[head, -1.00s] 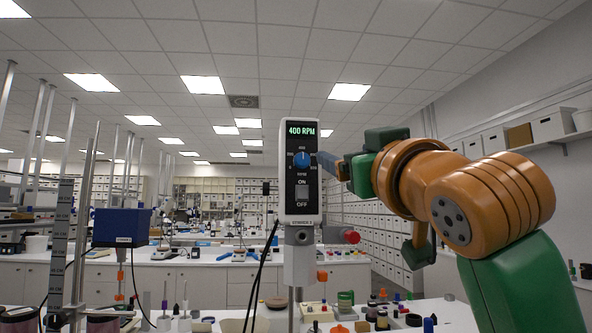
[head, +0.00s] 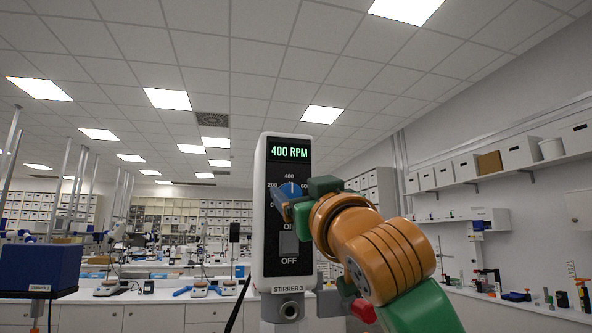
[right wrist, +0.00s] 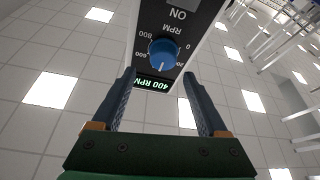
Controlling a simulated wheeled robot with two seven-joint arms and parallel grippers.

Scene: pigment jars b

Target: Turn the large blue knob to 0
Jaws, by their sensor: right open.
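The large blue knob (head: 291,188) is on the black front panel of the white stirrer box (head: 262,225). Its white pointer aims up at the 400 mark, and the display (head: 289,152) reads 400 RPM. In the right wrist view the knob (right wrist: 162,50) shows whole, with its pointer toward the display and the 0 mark to the right. My right gripper (right wrist: 160,76) is open and empty, its fingers spread to either side of the knob's line and apart from it. In the head view the right gripper (head: 287,205) overlaps the knob's lower part. My left gripper is out of view.
An ON/OFF switch (head: 289,243) sits just below the knob, partly hidden by my right arm. A blue box-shaped device (head: 40,266) stands at left. Benches with lab items line the back, and a white bench (head: 520,308) stands at right.

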